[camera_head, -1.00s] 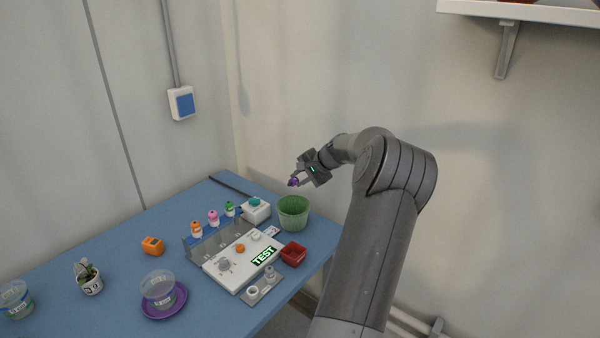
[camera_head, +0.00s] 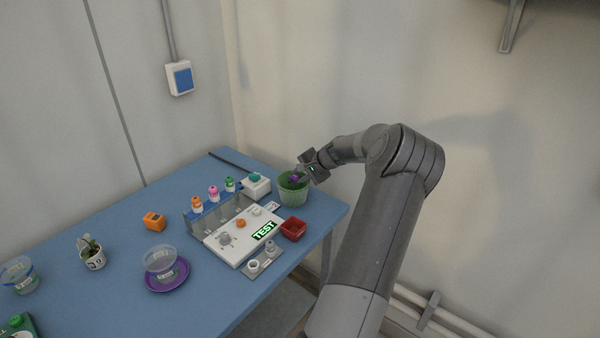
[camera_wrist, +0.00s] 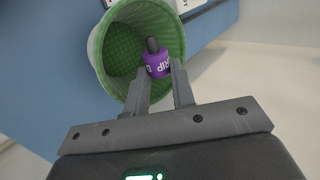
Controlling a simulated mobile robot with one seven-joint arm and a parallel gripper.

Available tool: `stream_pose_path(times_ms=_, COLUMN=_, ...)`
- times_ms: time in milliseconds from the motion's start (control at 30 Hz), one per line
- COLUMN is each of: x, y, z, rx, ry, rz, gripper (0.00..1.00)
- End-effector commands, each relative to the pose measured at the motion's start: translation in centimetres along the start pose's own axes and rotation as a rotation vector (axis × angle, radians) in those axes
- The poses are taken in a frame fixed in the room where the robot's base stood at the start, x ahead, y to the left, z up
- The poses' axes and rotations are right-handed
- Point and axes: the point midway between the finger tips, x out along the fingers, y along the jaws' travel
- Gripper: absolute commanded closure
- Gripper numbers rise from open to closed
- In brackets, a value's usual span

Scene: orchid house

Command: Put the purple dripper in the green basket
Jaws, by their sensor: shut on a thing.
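The purple dripper (camera_wrist: 157,65), with a dark tip and white lettering, is held between the fingertips of my gripper (camera_wrist: 160,82). In the wrist view it shows against the inside of the green basket (camera_wrist: 98,42), at the basket's mouth. In the head view the green basket (camera_head: 293,193) stands upright at the table's right back edge. My gripper (camera_head: 299,177) is over its mouth with the purple dripper (camera_head: 294,179) at the opening. How deep the dripper sits inside I cannot tell exactly.
Left of the basket stand a white box with a teal top (camera_head: 256,186) and a rack with orange, pink and green drippers (camera_head: 213,194). A white TEST panel (camera_head: 243,236) and a red tray (camera_head: 293,229) are in front. The wall is close behind.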

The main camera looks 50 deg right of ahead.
Motion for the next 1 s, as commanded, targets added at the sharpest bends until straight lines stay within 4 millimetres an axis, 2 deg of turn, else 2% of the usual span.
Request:
stream_pose_path(times_ms=167, x=0.0, y=0.01, z=0.0, rx=0.0, ry=0.0, rz=0.0, gripper=0.98)
stream_pose_path(times_ms=200, x=0.0, y=0.01, z=0.0, rx=0.0, ry=0.0, rz=0.0, gripper=0.76)
stream_pose_path(times_ms=500, x=-0.01, y=0.0, z=0.0, rx=0.0, ry=0.0, rz=0.0, gripper=0.52)
stream_pose_path(times_ms=1000, x=-0.01, y=0.02, z=-0.01, rx=0.0, ry=0.0, rz=0.0, gripper=0.52)
